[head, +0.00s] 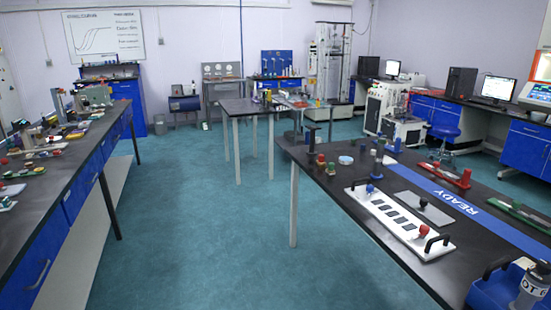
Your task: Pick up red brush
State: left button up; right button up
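A long red object (450,177) lies on the right-hand dark table, near its back edge. It has raised ends and could be the red brush, but it is too small to tell for sure. A red knob (423,230) stands at the near end of a white plate on the same table. Small red items (28,140) also lie on the left bench, too small to identify. Neither of my grippers is in view.
The right table (335,205) also holds a white plate with dark squares (385,212), a blue READY strip (450,198) and a blue container (500,292). A cluttered bench (75,165) runs along the left. Teal floor (220,235) between them is clear.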

aim_at(321, 163)
jog(key=i+j+u, duration=0.15)
jog(key=i, duration=0.85)
jog(key=i+j+u, duration=0.15)
jog(key=i, duration=0.9)
